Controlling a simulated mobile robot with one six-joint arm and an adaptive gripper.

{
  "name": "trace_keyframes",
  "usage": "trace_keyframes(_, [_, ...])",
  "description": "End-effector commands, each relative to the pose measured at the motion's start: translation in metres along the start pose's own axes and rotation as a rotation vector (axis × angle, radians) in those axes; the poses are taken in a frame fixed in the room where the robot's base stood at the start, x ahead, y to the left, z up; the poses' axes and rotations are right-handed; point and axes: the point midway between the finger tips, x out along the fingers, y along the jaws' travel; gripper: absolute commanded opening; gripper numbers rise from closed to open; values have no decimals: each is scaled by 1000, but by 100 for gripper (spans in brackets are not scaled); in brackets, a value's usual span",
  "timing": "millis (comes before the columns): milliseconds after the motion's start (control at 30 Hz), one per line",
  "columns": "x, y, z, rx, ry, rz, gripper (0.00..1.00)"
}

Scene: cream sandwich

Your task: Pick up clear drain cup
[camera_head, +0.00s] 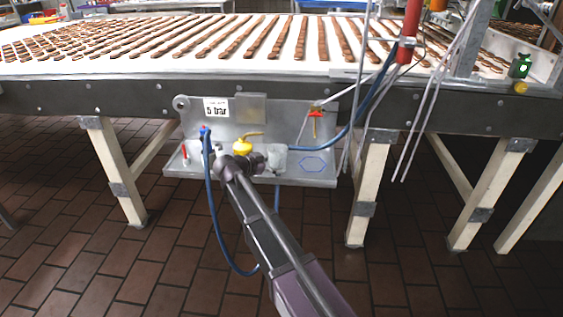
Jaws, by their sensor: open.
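What looks like the clear drain cup (275,160) is a pale, see-through shape on the metal shelf (325,179), just right of my arm's dark wrist joint. My arm reaches up from the bottom, and my gripper (221,152) is at the shelf, left of the cup and apart from it. The gripper is open; its fingers are small and partly hidden by my wrist. A blue hexagon outline (314,165) is marked on the shelf, right of the cup. The cup's lower left part is hard to make out.
A yellow part (242,147) stands behind my wrist. A blue hose (209,190) hangs at left, and another (335,140) runs right. A red item (184,152) stands at the shelf's left end. The conveyor (130,68) overhangs behind; white legs (368,190) flank the shelf.

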Motion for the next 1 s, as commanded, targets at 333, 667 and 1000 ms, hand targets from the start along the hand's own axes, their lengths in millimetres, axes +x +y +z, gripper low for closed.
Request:
trace_keyframes(333, [25, 0, 0, 0, 0, 0, 100])
trace_keyframes(667, [24, 0, 0, 0, 0, 0, 100])
trace_keyframes(1000, [25, 0, 0, 0, 0, 0, 50])
